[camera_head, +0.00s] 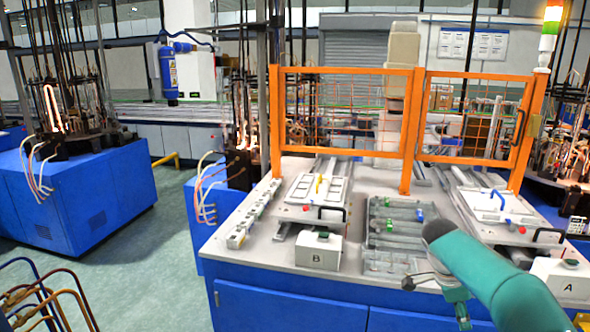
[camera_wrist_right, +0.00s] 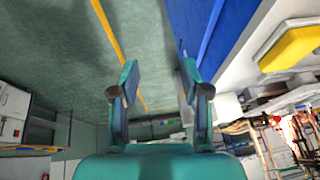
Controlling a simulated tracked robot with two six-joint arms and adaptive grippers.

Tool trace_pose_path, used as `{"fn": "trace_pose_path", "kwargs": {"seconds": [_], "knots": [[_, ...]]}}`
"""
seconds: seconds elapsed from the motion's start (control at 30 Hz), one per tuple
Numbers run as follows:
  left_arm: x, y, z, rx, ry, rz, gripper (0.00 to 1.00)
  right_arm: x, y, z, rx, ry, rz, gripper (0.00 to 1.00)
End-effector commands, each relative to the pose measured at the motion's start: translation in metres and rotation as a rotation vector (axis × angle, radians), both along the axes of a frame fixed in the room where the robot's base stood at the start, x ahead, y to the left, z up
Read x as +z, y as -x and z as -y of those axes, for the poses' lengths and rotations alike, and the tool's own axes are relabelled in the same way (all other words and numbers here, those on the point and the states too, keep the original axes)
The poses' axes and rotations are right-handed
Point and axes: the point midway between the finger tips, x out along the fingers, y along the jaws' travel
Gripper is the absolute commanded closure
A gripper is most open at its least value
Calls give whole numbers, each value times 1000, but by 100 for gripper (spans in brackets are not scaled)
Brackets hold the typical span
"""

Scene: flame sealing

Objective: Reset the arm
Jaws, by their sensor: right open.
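My right arm (camera_head: 495,275) is teal and comes in from the lower right in the head view, in front of the blue-sided workbench (camera_head: 285,305). Its wrist bends down past the bench's front edge. In the right wrist view my right gripper (camera_wrist_right: 159,80) is open, with its two fingers apart and nothing between them. Behind the fingers are the green floor (camera_wrist_right: 60,60) and a yellow floor line (camera_wrist_right: 106,30). My left gripper is not in view.
On the bench stand box B (camera_head: 318,251), box A (camera_head: 562,281), a left tray fixture (camera_head: 318,190), a right tray fixture (camera_head: 495,204) and a grey central tray (camera_head: 395,239). An orange mesh fence (camera_head: 406,130) rises behind. Open floor (camera_head: 150,262) lies left of the bench.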

Motion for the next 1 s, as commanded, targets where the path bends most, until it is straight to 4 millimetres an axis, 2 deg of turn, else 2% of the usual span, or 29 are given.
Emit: {"fn": "trace_pose_path", "kwargs": {"seconds": [0.17, 0.27, 0.33, 0.47, 0.6, 0.67, 0.8, 0.9, 1.0], "knots": [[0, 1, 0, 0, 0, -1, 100, -56, 20, -13, 42, -54, -111, 54], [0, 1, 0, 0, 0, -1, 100, -96, 35, -27, 102, -109, -184, 54], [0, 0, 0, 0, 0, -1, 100, -130, 51, -42, 167, -166, -243, 54], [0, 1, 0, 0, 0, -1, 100, -198, 94, -80, 336, -318, -349, 54], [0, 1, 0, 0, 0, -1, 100, -258, 153, -129, 536, -507, -419, 54], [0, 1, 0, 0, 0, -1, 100, -278, 182, -151, 623, -592, -432, 54], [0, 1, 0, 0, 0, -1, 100, -310, 257, -204, 851, -779, -403, 54], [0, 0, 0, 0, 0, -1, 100, -318, 307, -237, 1042, -855, -326, 54], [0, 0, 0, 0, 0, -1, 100, -318, 333, -252, 1236, -829, -231, 54]]}}
